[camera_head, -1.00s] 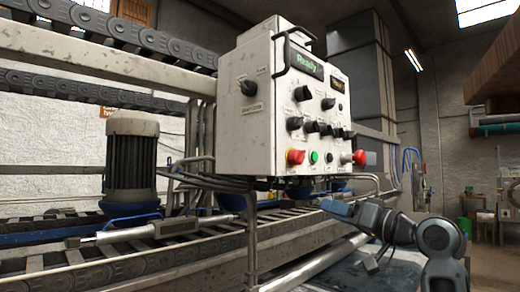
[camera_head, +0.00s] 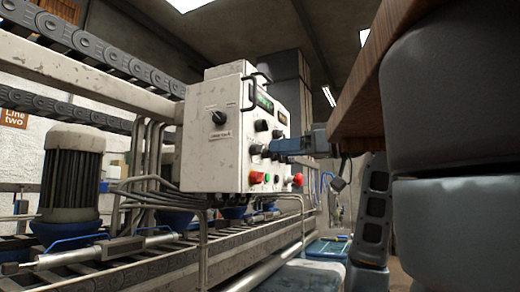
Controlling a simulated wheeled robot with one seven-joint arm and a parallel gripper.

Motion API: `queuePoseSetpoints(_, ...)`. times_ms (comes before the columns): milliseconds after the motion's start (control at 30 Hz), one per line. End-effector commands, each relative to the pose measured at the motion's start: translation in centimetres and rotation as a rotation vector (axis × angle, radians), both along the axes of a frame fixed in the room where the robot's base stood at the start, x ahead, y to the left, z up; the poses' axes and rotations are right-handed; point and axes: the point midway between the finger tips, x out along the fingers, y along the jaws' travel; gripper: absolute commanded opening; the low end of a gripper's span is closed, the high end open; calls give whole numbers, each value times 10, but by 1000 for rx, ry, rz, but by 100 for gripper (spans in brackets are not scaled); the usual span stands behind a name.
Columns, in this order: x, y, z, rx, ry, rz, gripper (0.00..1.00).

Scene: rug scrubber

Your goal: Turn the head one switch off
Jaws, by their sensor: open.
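The white control box (camera_head: 200,152) stands on the rail at mid-picture, its front panel seen at a steep angle. Its front has black rotary knobs, with an upper knob (camera_head: 261,125) and a lower-left knob (camera_head: 256,149) in sight. A larger black switch (camera_head: 218,117) sits on the left side face. The labels are too small to read, so I cannot tell which is the head one switch. My gripper (camera_head: 275,147) is open in front of the lower knob row and hides part of it. I cannot tell whether it touches a knob.
A red button (camera_head: 257,179) and a red mushroom button (camera_head: 298,179) sit low on the panel, close below my gripper. A conveyor and a motor (camera_head: 72,175) stand left. A brown overhang (camera_head: 385,55) is close at upper right.

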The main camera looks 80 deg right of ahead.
Motion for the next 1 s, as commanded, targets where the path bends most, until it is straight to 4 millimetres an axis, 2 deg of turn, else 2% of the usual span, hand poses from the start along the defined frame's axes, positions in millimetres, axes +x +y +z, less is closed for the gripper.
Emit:
queuePoseSetpoints(100,20,-6,1,3,0,4,55)
queuePoseSetpoints(300,44,-13,1,2,-1,3,55)
queuePoseSetpoints(467,52,-16,0,2,-2,1,55)
queuePoseSetpoints(700,53,-17,0,2,-2,1,55)
queuePoseSetpoints(767,53,-17,0,2,-2,1,51)
queuePoseSetpoints(1000,53,-17,0,2,-2,1,28)
